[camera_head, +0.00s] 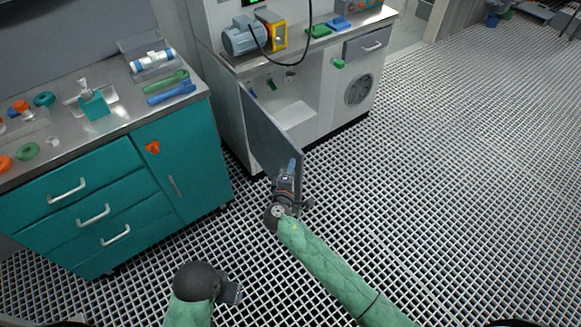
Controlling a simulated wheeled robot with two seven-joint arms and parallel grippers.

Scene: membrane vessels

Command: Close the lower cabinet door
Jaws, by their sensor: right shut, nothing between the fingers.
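The lower cabinet door (262,130) is a grey panel, swung open from the white cabinet (232,110) at the upper middle. It stands out toward me, and the white inside of the cabinet shows to its right. My right gripper (291,168) is shut and empty, in front of the door's lower free edge. It overlaps the door in the picture; I cannot tell if it touches. My left arm's end (232,292) is low at the bottom, apart from the door, and its fingers are not clear enough to judge.
A teal drawer cabinet (182,145) with tools and fittings on its metal top stands at left, close to the door. A motor (245,38) and a blue tray (340,23) sit on the white cabinet's counter. The grid floor (440,170) at right is clear.

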